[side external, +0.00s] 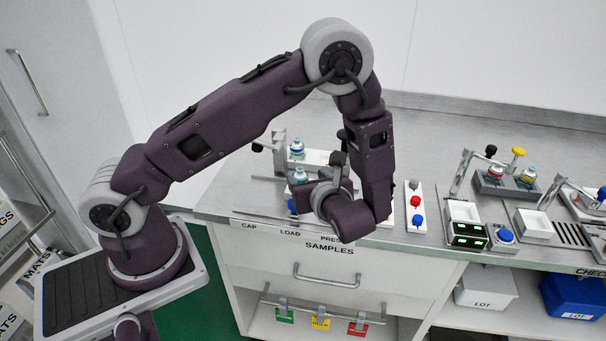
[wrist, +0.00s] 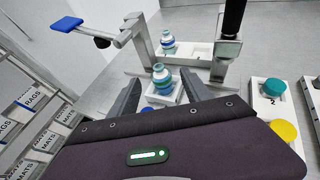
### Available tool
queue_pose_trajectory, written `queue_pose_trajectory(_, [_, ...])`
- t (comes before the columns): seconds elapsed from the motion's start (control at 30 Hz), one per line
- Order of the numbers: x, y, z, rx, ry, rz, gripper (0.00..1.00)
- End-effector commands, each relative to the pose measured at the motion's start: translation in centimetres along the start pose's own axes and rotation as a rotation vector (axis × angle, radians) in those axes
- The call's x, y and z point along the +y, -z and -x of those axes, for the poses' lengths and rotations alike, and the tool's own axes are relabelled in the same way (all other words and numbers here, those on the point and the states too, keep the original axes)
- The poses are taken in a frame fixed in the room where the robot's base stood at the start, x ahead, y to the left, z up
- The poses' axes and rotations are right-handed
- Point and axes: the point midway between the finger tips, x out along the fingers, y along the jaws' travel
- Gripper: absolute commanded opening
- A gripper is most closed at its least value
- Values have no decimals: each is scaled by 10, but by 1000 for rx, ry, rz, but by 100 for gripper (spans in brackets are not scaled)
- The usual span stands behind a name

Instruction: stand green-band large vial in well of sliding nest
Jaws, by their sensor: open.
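In the wrist view, a large vial (wrist: 162,78) with a pale cap and blue and green colouring stands upright in a white block (wrist: 177,96). It also shows in the side view (side external: 300,175). My gripper (wrist: 161,80) is open, with one finger on each side of this vial; whether either finger touches it is unclear. A second vial (wrist: 168,42) with a blue band stands farther back on another white block (wrist: 190,52); it also shows in the side view (side external: 297,149). Which vial has the green band, and which block is the sliding nest, I cannot tell for sure.
A metal frame with a blue-tipped lever (wrist: 67,24) stands left of the vials. A black-handled post (wrist: 232,30) rises at right. A white button strip (side external: 415,205) and a rack of two vials (side external: 507,185) lie farther right.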

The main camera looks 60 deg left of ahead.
Motion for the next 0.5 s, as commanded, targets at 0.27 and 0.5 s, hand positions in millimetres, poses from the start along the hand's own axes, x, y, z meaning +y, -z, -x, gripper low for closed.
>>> queue_pose_trajectory(0.27, [0, 0, 62, 1, 2, 0, 56])
queue_pose_trajectory(0.5, [28, -37, 78, 109, -117, 205, 56])
